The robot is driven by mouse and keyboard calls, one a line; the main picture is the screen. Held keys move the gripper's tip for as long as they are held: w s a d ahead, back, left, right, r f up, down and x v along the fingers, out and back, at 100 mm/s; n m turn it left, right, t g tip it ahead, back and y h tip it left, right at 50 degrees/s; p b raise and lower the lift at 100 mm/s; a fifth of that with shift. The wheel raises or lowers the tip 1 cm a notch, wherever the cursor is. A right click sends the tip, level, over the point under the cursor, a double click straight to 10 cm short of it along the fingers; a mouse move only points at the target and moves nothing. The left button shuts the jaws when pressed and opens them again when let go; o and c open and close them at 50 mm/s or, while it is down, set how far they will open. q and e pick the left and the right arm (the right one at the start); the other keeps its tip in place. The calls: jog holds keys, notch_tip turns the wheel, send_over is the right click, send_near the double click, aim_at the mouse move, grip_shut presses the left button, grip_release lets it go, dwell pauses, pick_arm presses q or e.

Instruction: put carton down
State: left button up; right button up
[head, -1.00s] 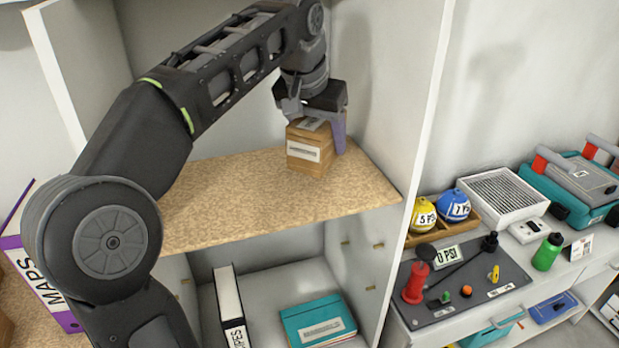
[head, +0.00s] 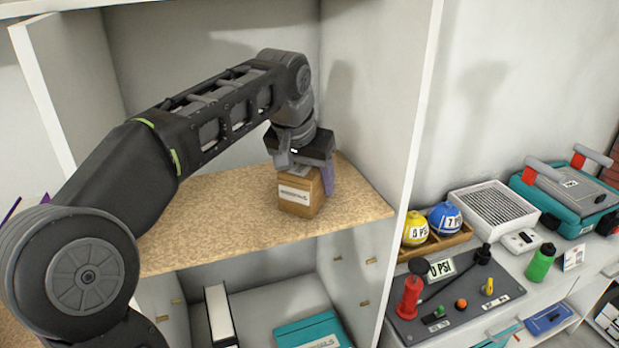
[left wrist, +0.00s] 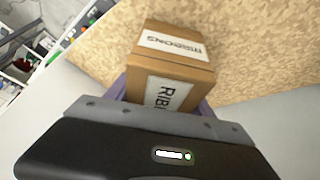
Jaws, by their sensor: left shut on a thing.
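The carton (head: 300,195) is a small brown box with a white label, on the cork-coloured shelf board (head: 225,205) near its right end. I cannot tell whether its base touches the board. My left gripper (head: 305,172) comes down from above and is shut on the carton, with a purple finger along its right side. In the left wrist view the carton (left wrist: 172,62) sits between the purple fingers, its label reading RIBBONS, with the board behind it. My right gripper is in neither view.
The white right side panel (head: 408,170) of the shelving stands close to the carton. The board is clear to the left. Below are a white binder (head: 218,315) and a teal folder (head: 310,333). A bench (head: 455,305) with tools stands to the right.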

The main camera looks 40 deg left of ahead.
pick_arm(q)
jog(key=shift+f, duration=0.2)
jog(key=o, duration=1.4)
jog(key=shift+o, duration=0.2)
jog(key=shift+r, duration=0.15)
